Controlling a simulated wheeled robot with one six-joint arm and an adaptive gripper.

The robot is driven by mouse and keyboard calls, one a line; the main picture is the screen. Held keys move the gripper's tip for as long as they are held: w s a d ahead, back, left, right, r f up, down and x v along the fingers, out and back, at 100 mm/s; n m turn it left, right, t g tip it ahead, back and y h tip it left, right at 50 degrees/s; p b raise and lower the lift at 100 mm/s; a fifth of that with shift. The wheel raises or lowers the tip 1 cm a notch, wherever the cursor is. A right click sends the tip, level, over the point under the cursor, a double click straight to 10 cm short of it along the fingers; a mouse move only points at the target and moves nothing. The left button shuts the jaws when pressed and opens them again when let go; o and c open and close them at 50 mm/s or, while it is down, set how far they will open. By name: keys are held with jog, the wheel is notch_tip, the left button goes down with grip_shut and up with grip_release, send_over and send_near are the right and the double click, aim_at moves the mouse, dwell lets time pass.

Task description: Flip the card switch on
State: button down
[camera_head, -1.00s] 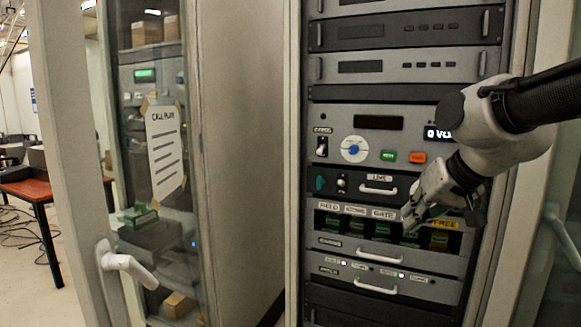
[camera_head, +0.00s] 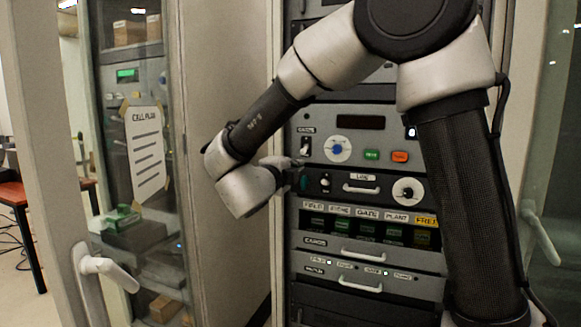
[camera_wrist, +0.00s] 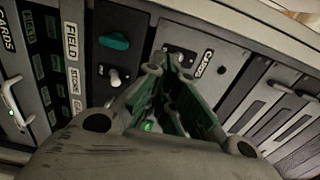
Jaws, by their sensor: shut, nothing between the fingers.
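The card switch (camera_head: 305,147) is a small lever on a dark plate under a CARDS label, at the left edge of the grey dial panel. I cannot tell whether its lever is up or down. My gripper (camera_head: 296,162) is shut and empty, its tips just below the switch in the head view. I cannot tell whether they touch it. In the wrist view my gripper (camera_wrist: 168,66) has green inner pads and covers much of the switch plate. The plate's CARDS label (camera_wrist: 205,63) shows beside the fingers, and the lever is hidden.
Below the switch is the LINE panel (camera_head: 332,186) with a green knob (camera_wrist: 114,41) and a small toggle (camera_wrist: 114,77). Lower sits a row of labelled card slots (camera_head: 365,229). A glass cabinet door with a handle (camera_head: 105,267) stands to the left.

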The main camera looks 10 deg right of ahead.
jog(key=shift+x, duration=4.05)
jog(key=shift+r, duration=0.75)
jog(key=shift+f, duration=0.6)
send_near(303, 154)
jog(key=shift+w+d+f, duration=0.6)
jog(key=shift+w+f, duration=0.05)
jog(key=shift+w, duration=0.25)
